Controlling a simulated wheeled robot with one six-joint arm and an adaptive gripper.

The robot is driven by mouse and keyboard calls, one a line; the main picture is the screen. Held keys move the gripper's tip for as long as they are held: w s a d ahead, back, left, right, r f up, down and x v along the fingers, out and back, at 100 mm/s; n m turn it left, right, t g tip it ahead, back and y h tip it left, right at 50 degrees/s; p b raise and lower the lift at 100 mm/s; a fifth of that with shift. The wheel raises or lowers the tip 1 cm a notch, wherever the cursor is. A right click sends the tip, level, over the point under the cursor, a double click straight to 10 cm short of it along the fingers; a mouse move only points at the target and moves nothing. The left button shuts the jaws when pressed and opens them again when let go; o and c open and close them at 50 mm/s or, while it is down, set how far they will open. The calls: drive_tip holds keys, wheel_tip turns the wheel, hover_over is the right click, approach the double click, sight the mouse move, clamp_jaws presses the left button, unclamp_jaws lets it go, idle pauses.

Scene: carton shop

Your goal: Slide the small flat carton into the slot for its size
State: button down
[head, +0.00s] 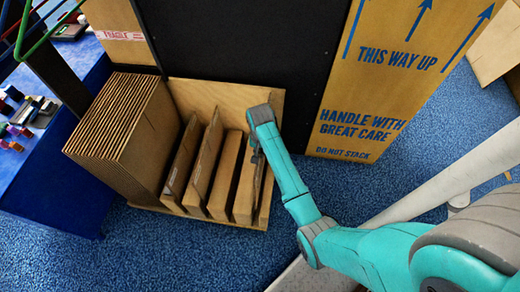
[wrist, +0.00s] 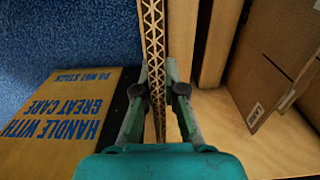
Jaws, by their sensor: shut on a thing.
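My gripper (head: 257,150) is over the right end of a wooden slotted rack (head: 190,95). In the wrist view its two fingers (wrist: 156,95) are shut on the small flat carton (wrist: 155,45), gripping it by its corrugated edge. The carton stands on edge. In the head view a narrow part of the carton (head: 259,172) shows below the gripper, at the rack's rightmost slot; its lower edge is hidden, so I cannot tell how deep it sits. A wooden divider (wrist: 219,40) stands to the carton's right in the wrist view, with a gap between them.
Other flat brown cartons (head: 202,168) stand in the rack's left slots. A thick corrugated stack (head: 125,130) is beside the rack's left end. A tall printed crate (head: 365,80) and a dark panel (head: 245,45) stand behind. A blue table (head: 60,170) is at left. Carpet in front is clear.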

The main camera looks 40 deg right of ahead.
drive_tip(key=shift+f, duration=11.9)
drive_tip(key=c, duration=1.2)
unclamp_jaws()
wheel_tip(320, 180, up, 12)
drive_tip(key=shift+s+f, duration=0.1)
